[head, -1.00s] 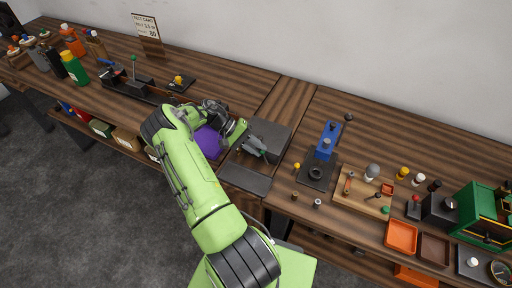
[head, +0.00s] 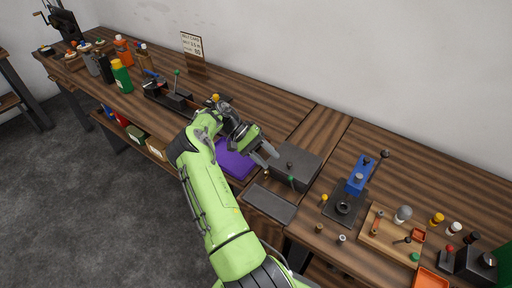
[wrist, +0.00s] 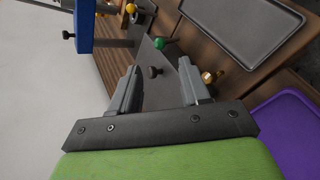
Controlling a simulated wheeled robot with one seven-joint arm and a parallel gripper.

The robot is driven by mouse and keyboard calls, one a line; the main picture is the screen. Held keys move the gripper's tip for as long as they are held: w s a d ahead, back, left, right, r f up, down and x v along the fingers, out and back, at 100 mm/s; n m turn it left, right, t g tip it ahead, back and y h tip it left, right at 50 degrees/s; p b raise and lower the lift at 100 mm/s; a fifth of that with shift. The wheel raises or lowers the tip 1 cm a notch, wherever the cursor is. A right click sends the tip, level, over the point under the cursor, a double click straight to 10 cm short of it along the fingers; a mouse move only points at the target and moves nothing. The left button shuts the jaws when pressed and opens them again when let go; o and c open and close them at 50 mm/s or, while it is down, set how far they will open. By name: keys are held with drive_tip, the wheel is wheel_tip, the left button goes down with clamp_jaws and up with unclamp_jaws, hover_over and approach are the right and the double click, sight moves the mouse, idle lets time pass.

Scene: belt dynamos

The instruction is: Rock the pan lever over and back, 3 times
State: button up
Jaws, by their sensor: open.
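A grey box (head: 300,165) stands on the bench, with a green-knobbed lever (head: 291,179) at its front. A flat dark pan (head: 271,204) lies in front of the box. In the wrist view the green knob (wrist: 160,43) shows beyond the fingers, beside the dark pan (wrist: 250,25). A dark knob (wrist: 153,72) and a brass piece (wrist: 209,77) are nearer the fingers. My gripper (head: 270,152) is open and empty, beside the box's left end, apart from the green knob. I cannot tell its exact height.
A purple tray (head: 234,163) lies left of the box, partly behind my arm. A blue press (head: 358,175) with a dark-knobbed handle stands to the right. Another green-knobbed lever (head: 177,73) stands on a black base at back left. Bottles stand farther left.

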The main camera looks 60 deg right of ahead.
drive_tip(key=v, duration=0.7)
